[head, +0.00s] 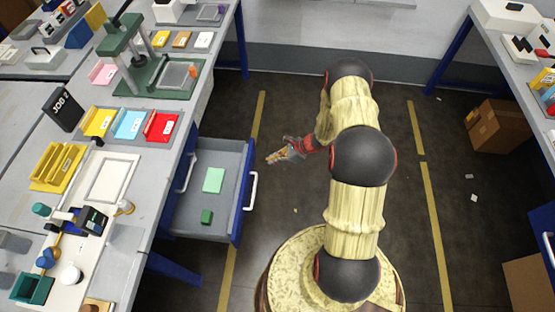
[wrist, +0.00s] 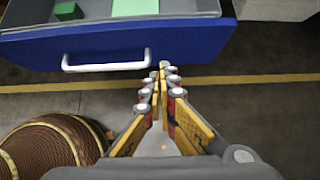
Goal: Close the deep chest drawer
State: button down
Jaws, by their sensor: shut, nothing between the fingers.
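The deep chest drawer (head: 185,220) is pulled out from under the workbench on the left in the head view. It has grey walls, a blue front and a white handle (head: 251,191). A light green sheet-like item (head: 214,180) and a small dark green block (head: 207,217) lie inside. My gripper (head: 270,160) is to the right of the drawer front, near its far corner. In the wrist view my gripper (wrist: 162,72) is shut and empty, its tips near the right end of the blue front (wrist: 190,42). The handle (wrist: 105,66) lies left of the tips. I cannot tell whether they touch the front.
The workbench (head: 130,215) carries red, blue and yellow trays, a green press (head: 150,75) and a plotter. Cardboard boxes (head: 495,125) stand at the right.

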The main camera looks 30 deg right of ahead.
jog(key=w+a+f+b, duration=0.2)
jog(key=w+a+f, duration=0.1)
jog(key=w+a, duration=0.1)
jog(key=shift+a, duration=0.9)
jog(key=shift+w+a, duration=0.1)
jog(key=shift+w, duration=0.1)
